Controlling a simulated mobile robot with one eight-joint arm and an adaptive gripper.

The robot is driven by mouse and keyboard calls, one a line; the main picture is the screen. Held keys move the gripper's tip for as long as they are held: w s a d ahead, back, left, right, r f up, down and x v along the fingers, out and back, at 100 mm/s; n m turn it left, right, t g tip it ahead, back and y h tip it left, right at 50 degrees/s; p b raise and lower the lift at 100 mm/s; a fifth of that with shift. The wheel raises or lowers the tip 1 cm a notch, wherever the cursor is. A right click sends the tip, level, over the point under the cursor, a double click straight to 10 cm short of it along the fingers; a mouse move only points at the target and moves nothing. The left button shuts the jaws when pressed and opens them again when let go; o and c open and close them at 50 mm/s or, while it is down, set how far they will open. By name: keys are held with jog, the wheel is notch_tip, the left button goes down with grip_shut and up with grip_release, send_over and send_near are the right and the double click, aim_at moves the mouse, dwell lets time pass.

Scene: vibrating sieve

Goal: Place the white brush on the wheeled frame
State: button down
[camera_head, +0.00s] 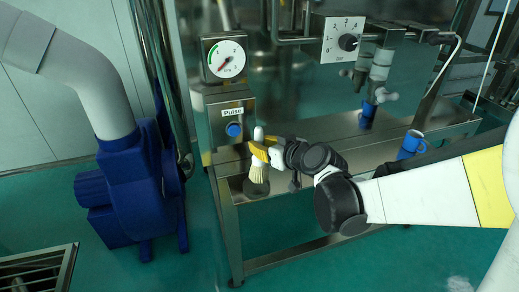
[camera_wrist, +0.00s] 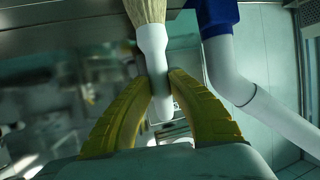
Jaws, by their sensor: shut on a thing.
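The white brush (camera_head: 258,170) has a white handle and pale bristles that point down in the head view. It is upright, over the left end of the steel wheeled frame (camera_head: 330,150); I cannot tell whether the bristles touch its top. My gripper (camera_head: 262,150) has yellow fingers and is shut on the brush handle. In the wrist view the yellow fingers (camera_wrist: 160,95) sit on both sides of the white handle, and the brush (camera_wrist: 153,45) has its bristles at the top edge. The frame's lower legs and rails show below.
A pressure gauge (camera_head: 226,59) and a blue Pulse button (camera_head: 234,129) are on the panel just behind the brush. A blue machine with a grey pipe (camera_head: 135,185) stands at left.

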aim_at(258, 159)
jog(key=shift+w+a+f, duration=0.1)
jog(key=shift+a+f, duration=0.15)
jog(key=shift+a, duration=0.15)
jog(key=shift+f, duration=0.2)
jog(key=shift+f+b, duration=0.8)
jog(key=shift+f, duration=1)
jog(key=shift+f, duration=0.1)
jog(key=c, duration=1.4)
grip_release()
jog(key=shift+o, duration=0.2)
